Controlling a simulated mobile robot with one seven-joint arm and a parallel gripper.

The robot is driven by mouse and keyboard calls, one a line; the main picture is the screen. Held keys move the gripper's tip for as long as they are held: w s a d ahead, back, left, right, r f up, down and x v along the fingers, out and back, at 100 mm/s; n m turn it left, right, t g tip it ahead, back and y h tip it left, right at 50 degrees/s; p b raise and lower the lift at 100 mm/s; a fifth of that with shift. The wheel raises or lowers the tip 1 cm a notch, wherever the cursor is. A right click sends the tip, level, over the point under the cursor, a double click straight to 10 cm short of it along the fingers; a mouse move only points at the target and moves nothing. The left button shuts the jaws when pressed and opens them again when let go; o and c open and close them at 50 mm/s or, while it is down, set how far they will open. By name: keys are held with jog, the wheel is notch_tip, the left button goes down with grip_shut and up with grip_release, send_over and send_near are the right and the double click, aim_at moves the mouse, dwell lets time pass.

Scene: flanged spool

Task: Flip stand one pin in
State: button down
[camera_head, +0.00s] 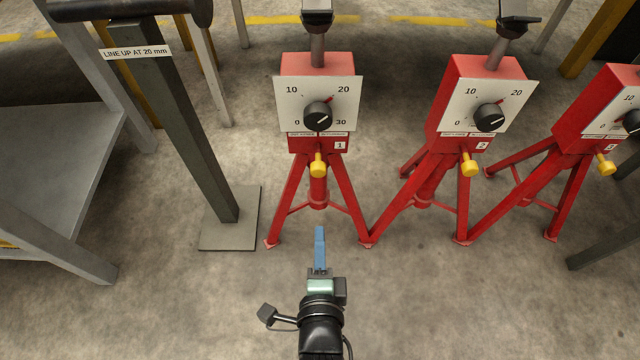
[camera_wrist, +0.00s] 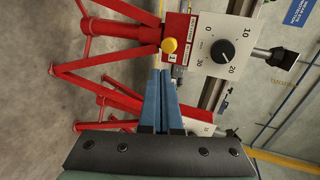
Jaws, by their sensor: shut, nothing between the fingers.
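Stand one (camera_head: 318,142) is a red tripod stand with a white dial plate (camera_head: 288,108), a black knob (camera_head: 317,115) and a label "1". Its yellow pin (camera_head: 319,165) sticks out below the plate; whether it is in or out I cannot tell. My gripper (camera_head: 320,232) has blue fingers, shut and empty. In the head view they are below the pin, in front of the stand's legs. In the wrist view, my gripper (camera_wrist: 160,75) points toward the yellow pin (camera_wrist: 169,45), which shows just beyond the fingertips, with no clear contact.
Stand two (camera_head: 482,145) and stand three (camera_head: 597,135) are like red stands to the right. A dark post (camera_head: 185,125) labelled "LINE UP AT 20 mm" stands on a base plate at left, beside a grey table (camera_head: 60,145). The floor around my gripper is clear.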

dwell(0.3)
jog(key=b, duration=0.6)
send_near(319, 171)
jog(key=w+f, duration=0.4)
jog(key=w, duration=0.1)
jog(key=shift+w+r+b, duration=0.15)
jog(key=shift+w+b, duration=0.2)
jog(key=shift+w, duration=0.25)
jog(key=w, duration=0.3)
jog(key=shift+w+r, duration=0.15)
jog(key=shift+w, duration=0.1)
